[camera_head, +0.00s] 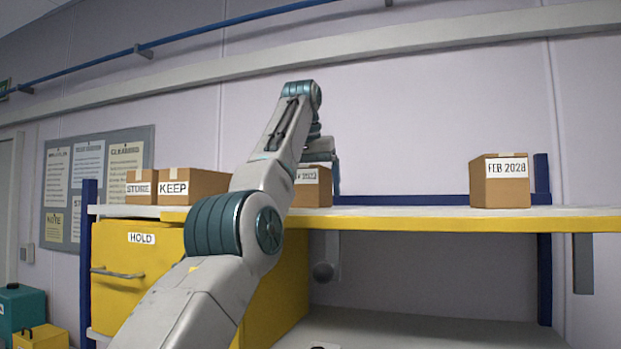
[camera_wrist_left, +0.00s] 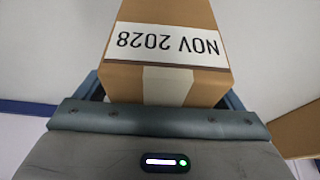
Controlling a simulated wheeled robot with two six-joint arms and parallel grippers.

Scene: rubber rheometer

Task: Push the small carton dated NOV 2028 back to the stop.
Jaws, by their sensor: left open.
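The small carton dated NOV 2028 (camera_head: 312,191) stands upright on the shelf (camera_head: 420,218) in the head view, its label partly covered by my left arm. In the left wrist view the carton (camera_wrist_left: 165,83) fills the top middle, with its NOV 2028 label upside down. My left gripper (camera_head: 322,152) is at the carton, high on it in the head view. Its jaws are open, with a dark edge on each side of the carton in the wrist view. Whether it touches the carton, and the stop itself, I cannot tell. My right gripper is not in view.
A FEB 2028 carton (camera_head: 500,182) stands on the shelf at the right. Cartons marked STORE (camera_head: 141,188) and KEEP (camera_head: 190,186) stand at the left, above a yellow HOLD drawer (camera_head: 140,262). Shelf between the NOV and FEB cartons is clear.

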